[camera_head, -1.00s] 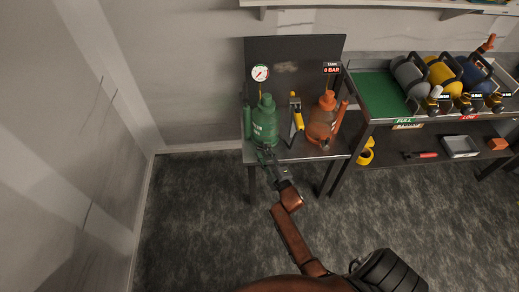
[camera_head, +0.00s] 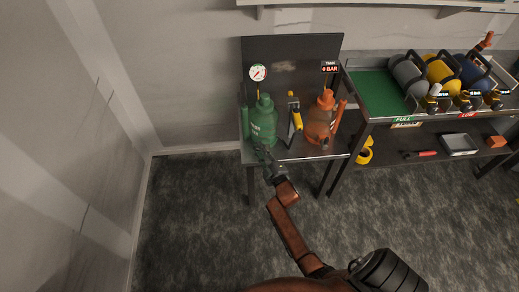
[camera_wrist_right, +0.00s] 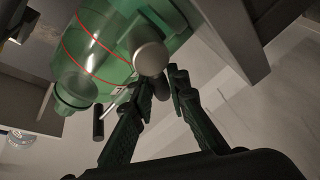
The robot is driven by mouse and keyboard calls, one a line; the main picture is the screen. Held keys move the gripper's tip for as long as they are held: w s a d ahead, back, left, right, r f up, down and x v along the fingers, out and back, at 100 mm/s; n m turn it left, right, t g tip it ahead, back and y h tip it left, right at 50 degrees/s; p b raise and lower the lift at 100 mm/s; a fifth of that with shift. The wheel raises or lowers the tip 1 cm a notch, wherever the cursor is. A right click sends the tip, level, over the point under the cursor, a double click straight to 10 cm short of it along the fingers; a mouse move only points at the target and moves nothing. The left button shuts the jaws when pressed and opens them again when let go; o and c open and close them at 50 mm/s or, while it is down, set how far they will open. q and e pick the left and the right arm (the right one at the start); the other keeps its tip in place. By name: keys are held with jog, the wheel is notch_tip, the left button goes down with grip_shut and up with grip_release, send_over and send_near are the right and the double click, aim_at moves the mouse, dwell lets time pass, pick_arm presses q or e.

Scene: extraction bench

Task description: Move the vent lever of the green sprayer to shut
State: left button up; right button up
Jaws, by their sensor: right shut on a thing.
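The green sprayer (camera_head: 263,124) stands upright at the left of the small bench. In the right wrist view its clear green body (camera_wrist_right: 95,45) fills the upper left, with red lines and a round grey knob. My right gripper (camera_head: 263,156) is low at the sprayer's front. In the wrist view my right gripper (camera_wrist_right: 165,85) is shut on a small dark piece by the sprayer, which appears to be the vent lever (camera_wrist_right: 161,89); the fingers hide most of it. A separate dark handle on a thin metal rod (camera_wrist_right: 98,123) sits left of the fingers. My left gripper is out of view.
An orange sprayer (camera_head: 321,120) stands to the right, with a yellow-handled tool (camera_head: 296,119) between the two. A round gauge (camera_head: 258,73) is on the dark back panel (camera_head: 290,55). A longer bench with several canisters adjoins at right. The floor in front is clear.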

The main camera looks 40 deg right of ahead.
jog(key=shift+d, duration=0.1)
grip_shut()
jog(key=shift+r+m, duration=0.1)
jog(key=shift+m, duration=0.3)
jog(key=shift+s+d+r+m+t, duration=0.15)
jog(key=shift+m+t, duration=0.25)
jog(key=shift+m, duration=0.3)
jog(key=m, duration=0.2)
jog(key=m+t+h, duration=0.1)
jog(key=shift+s+d+r+m, duration=0.25)
jog(key=shift+d+r+m, duration=0.15)
jog(key=m, duration=0.2)
jog(key=d+m+h, duration=0.1)
jog(key=m+h, duration=0.1)
jog(key=m, duration=0.1)
jog(key=shift+s+d+r+m+t+b, duration=0.2)
jog(key=shift+s+r+m+t+b, duration=0.1)
jog(key=shift+s+t+b, duration=0.1)
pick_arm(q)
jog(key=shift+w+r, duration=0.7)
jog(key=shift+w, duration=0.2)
pick_arm(e)
jog(key=shift+s+d+m+h, duration=0.2)
jog(key=shift+m+h, duration=0.4)
jog(key=shift+m, duration=0.4)
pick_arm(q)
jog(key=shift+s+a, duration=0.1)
pick_arm(e)
jog(key=shift+d, duration=0.1)
